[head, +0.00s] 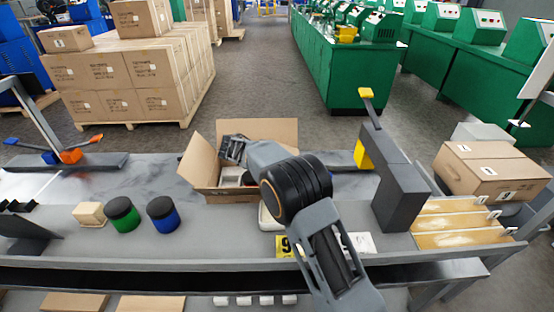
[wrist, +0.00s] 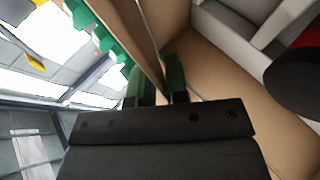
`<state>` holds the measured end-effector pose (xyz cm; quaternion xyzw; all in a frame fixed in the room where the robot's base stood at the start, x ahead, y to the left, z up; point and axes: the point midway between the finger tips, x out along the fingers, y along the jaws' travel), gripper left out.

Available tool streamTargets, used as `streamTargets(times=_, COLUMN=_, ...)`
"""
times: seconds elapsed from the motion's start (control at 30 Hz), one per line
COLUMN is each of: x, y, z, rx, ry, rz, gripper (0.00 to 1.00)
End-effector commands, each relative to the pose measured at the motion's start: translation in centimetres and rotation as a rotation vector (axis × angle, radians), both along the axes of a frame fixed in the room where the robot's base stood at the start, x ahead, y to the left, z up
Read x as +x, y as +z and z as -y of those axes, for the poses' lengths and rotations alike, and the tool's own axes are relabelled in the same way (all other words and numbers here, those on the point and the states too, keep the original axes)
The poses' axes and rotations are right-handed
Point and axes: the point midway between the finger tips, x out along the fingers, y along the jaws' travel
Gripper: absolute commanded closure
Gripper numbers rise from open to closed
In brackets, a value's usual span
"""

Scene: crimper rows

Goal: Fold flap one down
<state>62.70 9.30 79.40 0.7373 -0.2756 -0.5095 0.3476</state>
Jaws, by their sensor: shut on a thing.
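An open cardboard box (head: 206,178) stands on the workbench, with a left flap (head: 197,160) leaning outward and a back flap (head: 275,130) standing up. My gripper (head: 232,148) is at the box's upper left, partly hidden by my arm. In the wrist view, my gripper's dark green fingers (wrist: 158,82) are shut on a thin cardboard panel (wrist: 150,38) of the box, one finger on each side. Which flap this panel is cannot be told. Grey parts (wrist: 240,35) and a red and black thing (wrist: 300,80) lie inside the box.
A green-and-black canister (head: 124,216) and a blue-and-black canister (head: 163,215) stand left on the bench (head: 210,236). A dark grey post with a yellow lever (head: 366,93) stands right of the box. A closed carton (head: 490,170) is at the far right.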

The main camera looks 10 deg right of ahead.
Motion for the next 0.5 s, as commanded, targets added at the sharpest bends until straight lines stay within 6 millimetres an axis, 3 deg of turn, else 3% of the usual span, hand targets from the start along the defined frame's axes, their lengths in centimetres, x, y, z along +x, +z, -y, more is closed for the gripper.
streamTargets(times=0.03, x=-0.19, y=-0.96, z=0.02, rx=0.007, ry=-0.006, rz=-0.011, gripper=1.0)
streamTargets(times=0.43, x=-0.22, y=-1.04, z=0.15, rx=0.005, ry=-0.008, rz=-0.014, gripper=1.0)
streamTargets(times=0.47, x=-0.22, y=-1.04, z=0.16, rx=0.005, ry=-0.008, rz=-0.014, gripper=0.82)
streamTargets(times=0.5, x=-0.21, y=-0.99, z=0.16, rx=0.005, ry=-0.008, rz=-0.014, gripper=0.78)
